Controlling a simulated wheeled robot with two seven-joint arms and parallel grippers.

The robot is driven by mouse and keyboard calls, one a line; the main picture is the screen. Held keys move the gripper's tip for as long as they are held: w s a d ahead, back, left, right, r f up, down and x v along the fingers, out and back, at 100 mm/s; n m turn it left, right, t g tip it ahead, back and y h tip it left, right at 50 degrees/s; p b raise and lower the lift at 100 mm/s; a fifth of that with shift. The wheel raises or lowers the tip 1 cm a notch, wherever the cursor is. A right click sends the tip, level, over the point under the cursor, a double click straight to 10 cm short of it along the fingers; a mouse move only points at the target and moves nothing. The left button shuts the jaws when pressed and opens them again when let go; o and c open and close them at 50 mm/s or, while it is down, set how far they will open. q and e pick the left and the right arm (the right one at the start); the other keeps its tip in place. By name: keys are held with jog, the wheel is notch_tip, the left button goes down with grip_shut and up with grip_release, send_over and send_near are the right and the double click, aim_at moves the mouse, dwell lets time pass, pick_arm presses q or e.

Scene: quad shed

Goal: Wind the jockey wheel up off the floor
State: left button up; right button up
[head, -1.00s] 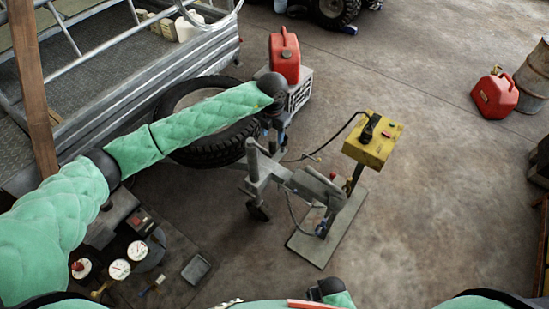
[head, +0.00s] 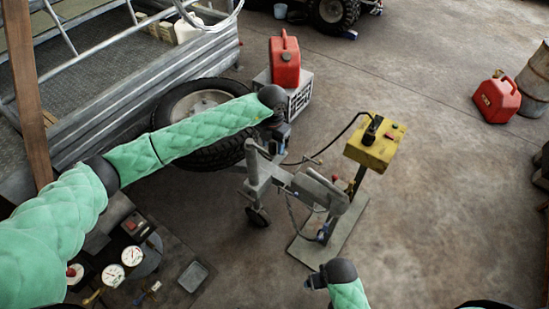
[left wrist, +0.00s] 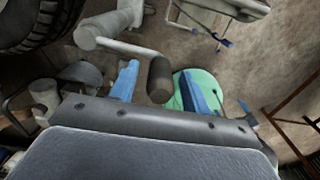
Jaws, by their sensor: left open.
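The jockey wheel (head: 258,216) hangs at the foot of its grey upright post (head: 254,165); its tyre appears to be on the floor. My left gripper (head: 280,143) is just right of the post's top. In the left wrist view, the crank's dark grip (left wrist: 160,80) lies between the two blue fingers of my open left gripper (left wrist: 158,72), with a visible gap on the right. The pale crank arm (left wrist: 125,47) runs left from it. My right gripper (head: 316,283) shows small and dark at the bottom; its jaws cannot be made out.
A grey coupling (head: 320,190) is right of the post, near a yellow box (head: 376,146) on a stand with a floor plate. A trailer (head: 130,85), loose tyre (head: 215,155) and red can (head: 285,62) lie behind. Gauges (head: 122,262) stand front left.

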pick_arm(q)
jog(key=shift+f+b, duration=0.15)
jog(key=shift+b, duration=0.15)
dwell(0.5)
dwell(0.3)
grip_shut()
